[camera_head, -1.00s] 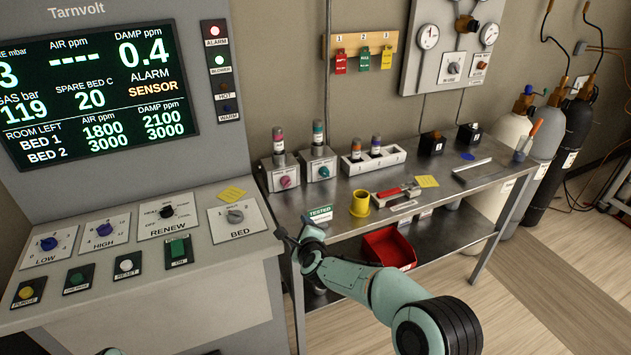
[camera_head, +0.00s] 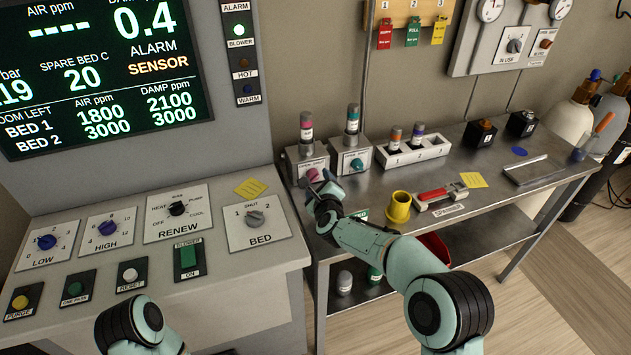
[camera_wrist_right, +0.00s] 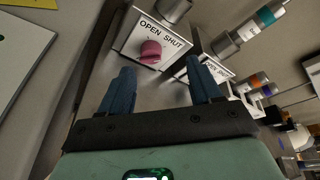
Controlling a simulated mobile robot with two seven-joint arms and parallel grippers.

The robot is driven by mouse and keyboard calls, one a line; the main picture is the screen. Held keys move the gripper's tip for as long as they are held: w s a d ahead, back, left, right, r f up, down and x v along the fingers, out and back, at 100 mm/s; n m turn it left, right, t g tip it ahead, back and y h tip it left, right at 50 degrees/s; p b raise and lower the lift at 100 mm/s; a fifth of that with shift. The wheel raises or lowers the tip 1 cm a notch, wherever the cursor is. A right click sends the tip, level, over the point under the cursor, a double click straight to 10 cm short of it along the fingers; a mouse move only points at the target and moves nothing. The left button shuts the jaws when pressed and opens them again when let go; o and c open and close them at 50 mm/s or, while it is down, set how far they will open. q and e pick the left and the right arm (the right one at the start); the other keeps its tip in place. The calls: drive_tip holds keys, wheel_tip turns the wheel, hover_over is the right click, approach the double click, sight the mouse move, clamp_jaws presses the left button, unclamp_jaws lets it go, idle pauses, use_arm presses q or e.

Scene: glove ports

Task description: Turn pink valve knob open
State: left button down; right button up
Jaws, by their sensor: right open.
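The pink valve knob (camera_head: 312,174) sits on the front of a grey valve block at the left end of the steel bench. In the right wrist view the pink knob (camera_wrist_right: 151,51) is on a white plate (camera_wrist_right: 135,38) marked OPEN and SHUT. My right gripper (camera_head: 319,186) is just in front of the knob and partly covers its block in the head view. In the right wrist view the gripper (camera_wrist_right: 160,70) is open and empty, with the knob beyond and between its blue fingers. Which mark the knob points to is unclear. My left gripper is out of view.
A matching block with a teal knob (camera_head: 357,165) stands close on the right. A white rack (camera_head: 413,152), a yellow cup (camera_head: 399,207) and a red-handled tool (camera_head: 434,197) are on the bench (camera_head: 465,225). The control console (camera_head: 222,262) stands close on the left.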

sight(315, 178)
wheel_tip(315, 178, down, 3)
drive_tip(key=shift+r, duration=0.1)
drive_tip(key=p+x, duration=0.1)
drive_tip(key=x, duration=0.2)
drive_tip(key=p+x, duration=0.2)
drive_tip(key=x, duration=0.1)
drive_tip(key=shift+w+r, duration=0.1)
drive_tip(key=shift+w, duration=0.35)
drive_tip(key=shift+w+p, duration=0.4)
drive_tip(key=shift+w+a+f, duration=0.1)
drive_tip(key=shift+f, duration=0.2)
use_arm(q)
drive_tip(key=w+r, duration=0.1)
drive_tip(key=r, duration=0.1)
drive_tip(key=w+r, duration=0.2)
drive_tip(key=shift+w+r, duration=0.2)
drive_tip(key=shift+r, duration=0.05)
use_arm(e)
drive_tip(key=c, duration=1)
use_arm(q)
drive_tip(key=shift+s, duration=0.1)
